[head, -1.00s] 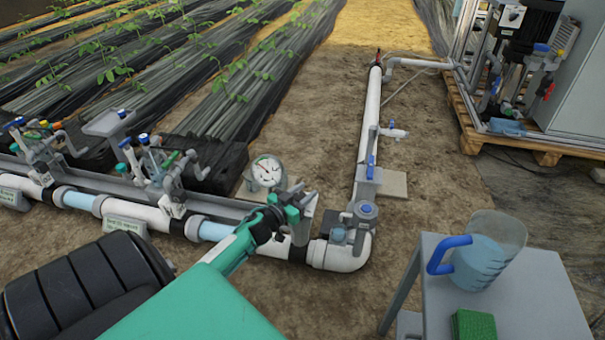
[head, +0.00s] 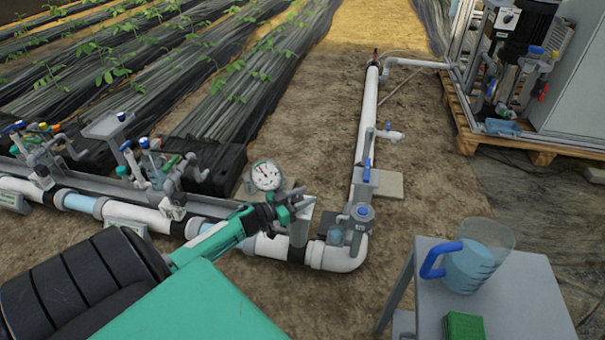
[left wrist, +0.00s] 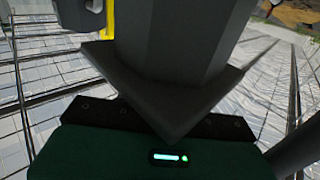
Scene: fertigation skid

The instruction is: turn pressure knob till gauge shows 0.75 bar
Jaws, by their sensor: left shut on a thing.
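The round white pressure gauge (head: 266,175) stands just behind my left gripper in the head view. Its face is clear of the gripper, but the needle and scale are too small to read. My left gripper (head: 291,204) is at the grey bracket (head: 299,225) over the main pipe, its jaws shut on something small. I take this to be the pressure knob, which the jaws hide. In the left wrist view a large dark grey shape (left wrist: 175,75) fills the middle and hides the grip. My right gripper is not in view.
White pipe (head: 368,130) runs back from the elbow, with a blue-handled valve (head: 366,165) on it. Manifold valves (head: 150,165) stand left. A grey table (head: 535,300) at the right front holds a measuring jug (head: 478,262) and a green block (head: 464,326). Bare soil lies between.

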